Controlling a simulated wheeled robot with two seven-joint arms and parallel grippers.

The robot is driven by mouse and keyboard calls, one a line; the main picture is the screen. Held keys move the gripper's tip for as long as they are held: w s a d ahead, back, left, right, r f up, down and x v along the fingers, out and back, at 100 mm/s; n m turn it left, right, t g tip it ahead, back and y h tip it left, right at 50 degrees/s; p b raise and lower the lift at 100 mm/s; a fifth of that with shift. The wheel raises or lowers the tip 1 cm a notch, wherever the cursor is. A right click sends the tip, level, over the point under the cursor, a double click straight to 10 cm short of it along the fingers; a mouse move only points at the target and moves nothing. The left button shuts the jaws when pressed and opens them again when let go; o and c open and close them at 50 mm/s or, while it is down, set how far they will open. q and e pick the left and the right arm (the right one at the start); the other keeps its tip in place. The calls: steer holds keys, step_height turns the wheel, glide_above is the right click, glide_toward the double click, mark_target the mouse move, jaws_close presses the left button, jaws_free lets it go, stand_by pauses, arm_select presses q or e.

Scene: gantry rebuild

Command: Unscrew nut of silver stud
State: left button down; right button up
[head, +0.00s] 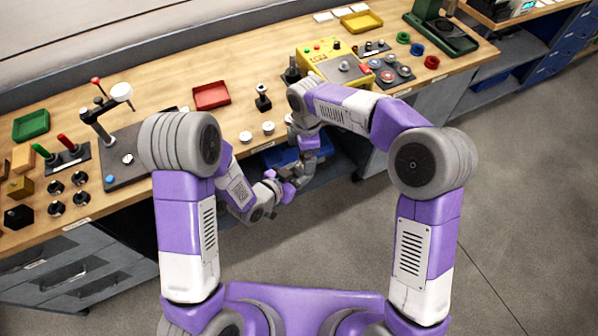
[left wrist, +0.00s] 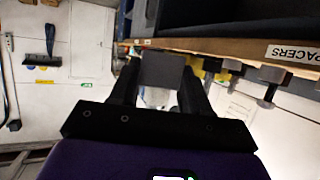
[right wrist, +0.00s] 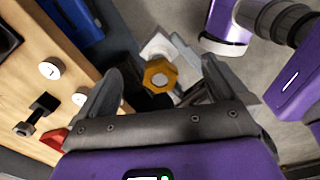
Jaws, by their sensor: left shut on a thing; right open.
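The silver stud (right wrist: 156,46) is held off the table, in front of its edge, with a yellow hex nut (right wrist: 160,75) on the end facing my right wrist camera. My left gripper (head: 288,184) is shut on the stud. In the left wrist view a dark grey square face (left wrist: 162,72) shows between its fingers, with a pale part below it. My right gripper (right wrist: 165,72) is open, its fingers on either side of the nut in the picture. I cannot tell whether they touch it. In the head view both grippers are close together and the nut is too small to make out.
The wooden table (head: 235,118) runs along the back. A black post on a base (head: 263,97), white round pieces (head: 268,126) and a red tray (head: 211,95) stand near its edge. A yellow control box (head: 325,58) is farther right. A blue bin (head: 285,154) sits below the edge.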

steer(key=m, duration=0.5)
steer(key=shift+m, duration=0.3)
steer(key=m, duration=0.4)
steer(key=shift+m, duration=0.4)
steer(key=c, duration=1.8)
steer(key=n, duration=0.9)
steer(key=shift+n, duration=0.3)
steer(key=n, duration=0.8)
steer(key=shift+n, duration=0.3)
